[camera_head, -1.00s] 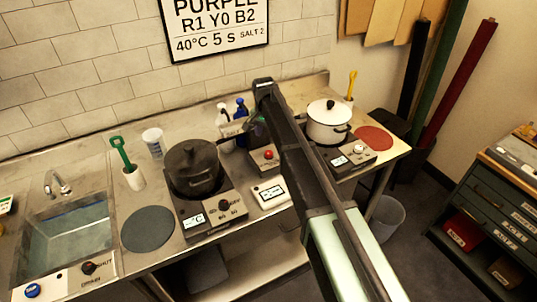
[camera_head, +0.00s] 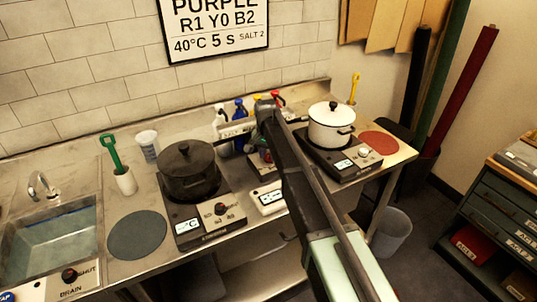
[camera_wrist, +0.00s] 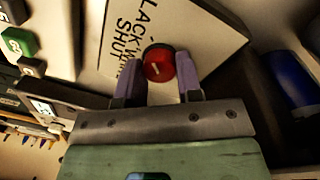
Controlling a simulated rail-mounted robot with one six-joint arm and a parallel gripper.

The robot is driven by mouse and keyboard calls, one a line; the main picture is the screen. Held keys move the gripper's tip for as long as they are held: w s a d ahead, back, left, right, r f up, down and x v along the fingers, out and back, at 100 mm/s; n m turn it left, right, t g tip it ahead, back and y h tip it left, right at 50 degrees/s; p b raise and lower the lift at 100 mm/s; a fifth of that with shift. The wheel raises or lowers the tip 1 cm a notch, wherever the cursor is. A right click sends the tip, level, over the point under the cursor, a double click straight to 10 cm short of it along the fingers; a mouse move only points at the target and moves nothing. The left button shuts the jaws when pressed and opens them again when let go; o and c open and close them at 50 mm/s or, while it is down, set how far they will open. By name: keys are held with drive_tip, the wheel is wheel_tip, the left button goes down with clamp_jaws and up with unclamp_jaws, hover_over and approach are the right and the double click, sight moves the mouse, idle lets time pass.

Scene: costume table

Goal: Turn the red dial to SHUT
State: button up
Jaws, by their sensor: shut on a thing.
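The red dial (camera_wrist: 158,66) is a round red knob with a pale mark on its face, on a white panel (camera_wrist: 207,38) in the wrist view. Black lettering on the panel shows "LACK" and "SHUT", partly cut off by the dial. My gripper (camera_wrist: 158,88) has its two purple fingers closed on either side of the dial. I cannot tell exactly where the dial's mark points. In the head view my arm reaches over the counter toward the bottles, and it hides the fingertips and the dial.
A black pot (camera_head: 188,171) on a hot plate stands left of my arm, and a white pot (camera_head: 331,127) on another stands right. Bottles, including a blue one (camera_head: 240,112), crowd the arm's end. A grey round mat (camera_head: 137,235) lies bare near the sink (camera_head: 50,238).

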drive_tip(key=shift+n, duration=0.5)
drive_tip(key=n, duration=0.3)
drive_tip(key=shift+n, duration=0.3)
drive_tip(key=shift+s+n, duration=0.1)
drive_tip(key=shift+n, duration=1.9)
drive_tip(key=o, duration=0.9)
drive_tip(key=shift+o, duration=0.2)
drive_tip(key=shift+r, duration=0.1)
